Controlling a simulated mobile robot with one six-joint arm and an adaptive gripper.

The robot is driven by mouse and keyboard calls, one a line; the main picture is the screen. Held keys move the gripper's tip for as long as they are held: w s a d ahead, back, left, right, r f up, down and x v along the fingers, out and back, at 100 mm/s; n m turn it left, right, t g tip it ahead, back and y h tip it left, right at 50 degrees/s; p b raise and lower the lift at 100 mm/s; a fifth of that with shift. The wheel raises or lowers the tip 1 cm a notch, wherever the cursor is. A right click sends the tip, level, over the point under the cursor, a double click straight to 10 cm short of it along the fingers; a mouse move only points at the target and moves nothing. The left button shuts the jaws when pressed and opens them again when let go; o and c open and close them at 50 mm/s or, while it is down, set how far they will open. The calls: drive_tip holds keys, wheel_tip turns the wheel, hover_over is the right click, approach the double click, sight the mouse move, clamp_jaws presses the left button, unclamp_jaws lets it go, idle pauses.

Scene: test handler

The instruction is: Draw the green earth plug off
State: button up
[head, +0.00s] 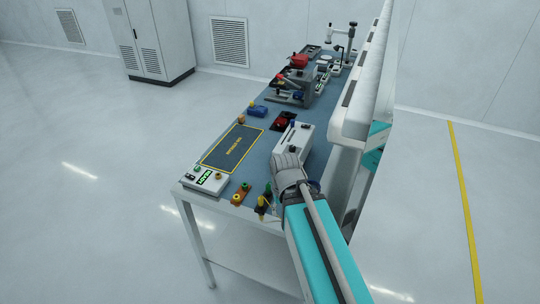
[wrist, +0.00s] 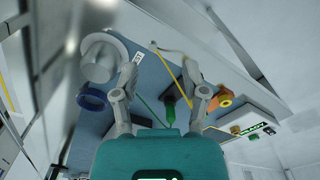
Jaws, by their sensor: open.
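In the wrist view, a green plug (wrist: 170,110) with a dark upper part stands between the fingers of my gripper (wrist: 160,75), closer to the right finger. The fingers are wide apart and I see no grip on the plug. Its base is hidden behind the gripper body. A thin green lead (wrist: 149,110) runs close to it.
In the wrist view, a grey flanged cylinder (wrist: 97,65) and a blue ring (wrist: 92,99) are left of the fingers. An orange-yellow fitting (wrist: 224,98) is close on the right. The head view shows a white box with a green display (head: 208,181) and a yellow-edged mat (head: 233,146).

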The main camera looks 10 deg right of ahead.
drive_tip(key=shift+w+a, duration=0.1)
drive_tip(key=shift+o, duration=0.7)
wheel_tip(320, 180, up, 7)
drive_tip(key=n+p, duration=0.7)
drive_tip(key=n, duration=0.8)
hover_over(268, 185)
drive_tip(key=shift+w+r, duration=0.1)
wheel_tip(268, 185, down, 14)
drive_tip(key=b, duration=1.3)
drive_tip(key=shift+b, duration=0.35)
drive_tip(key=shift+r, duration=0.1)
